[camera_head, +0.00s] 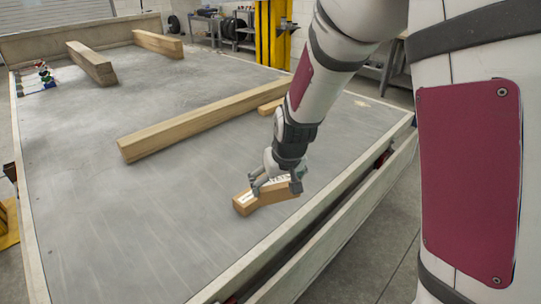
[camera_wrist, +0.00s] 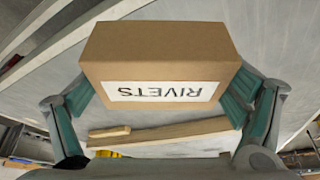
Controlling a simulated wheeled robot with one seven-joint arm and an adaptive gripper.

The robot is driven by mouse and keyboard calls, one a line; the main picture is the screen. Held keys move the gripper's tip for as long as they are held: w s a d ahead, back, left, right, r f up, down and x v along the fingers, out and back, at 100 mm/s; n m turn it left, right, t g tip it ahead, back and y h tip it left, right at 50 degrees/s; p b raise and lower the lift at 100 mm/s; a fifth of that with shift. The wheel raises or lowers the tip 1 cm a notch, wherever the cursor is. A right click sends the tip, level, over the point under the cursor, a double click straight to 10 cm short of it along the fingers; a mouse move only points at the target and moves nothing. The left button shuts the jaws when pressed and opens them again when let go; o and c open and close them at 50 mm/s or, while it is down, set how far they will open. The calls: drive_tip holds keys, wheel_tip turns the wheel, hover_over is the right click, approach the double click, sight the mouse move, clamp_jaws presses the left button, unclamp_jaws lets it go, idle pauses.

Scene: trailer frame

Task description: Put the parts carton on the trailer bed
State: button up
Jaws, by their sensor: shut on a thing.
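The parts carton (camera_head: 243,206) is a small brown box with a white label. In the wrist view the carton (camera_wrist: 160,50) shows the word RIVETS, upside down. My gripper (camera_head: 276,186) points down and is shut on the carton, with one finger at each end of it. The wrist view shows the fingers of my gripper (camera_wrist: 158,98) on either side of the box. The trailer bed (camera_head: 150,215) is a wide grey deck under the carton. The carton is over the near right part of the bed, low; I cannot tell whether its underside touches the deck.
A long timber (camera_head: 200,122) lies across the bed beyond the carton, with a shorter piece (camera_head: 270,107) beside it. Two more timbers (camera_head: 92,63) (camera_head: 158,45) lie farther back. Small coloured items (camera_head: 45,72) sit at the far left. The near left deck is clear.

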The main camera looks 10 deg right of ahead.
drive_tip(key=s+a+f+n+b, duration=0.1)
drive_tip(key=a+f+b, duration=0.4)
drive_tip(key=f+b, duration=0.1)
drive_tip(key=s+a+f+n+y+b, duration=0.1)
drive_tip(key=s+a+f+n+b, duration=0.1)
drive_tip(key=a+f+b, duration=0.4)
drive_tip(key=s+a+f+n+y+b, duration=0.1)
drive_tip(key=s+a+f+n+b, duration=0.1)
drive_tip(key=a+f+b, duration=0.4)
drive_tip(key=shift+f+g+b, duration=0.25)
drive_tip(key=shift+g+b, duration=0.15)
drive_tip(key=shift+b, duration=1.2)
drive_tip(key=shift+w, duration=0.15)
drive_tip(key=b, duration=0.5)
hover_over(216, 225)
drive_tip(key=s, duration=0.2)
drive_tip(key=shift+w+d+f, duration=0.2)
drive_tip(key=shift+d+f, duration=0.25)
drive_tip(key=shift+f, duration=0.25)
drive_tip(key=shift+w+f+b, duration=0.1)
drive_tip(key=shift+f+b, duration=0.85)
drive_tip(key=shift+f, duration=0.8)
drive_tip(key=shift+f, duration=0.1)
drive_tip(key=shift+f, duration=0.15)
drive_tip(key=o, duration=1.2)
drive_tip(key=shift+c, duration=0.2)
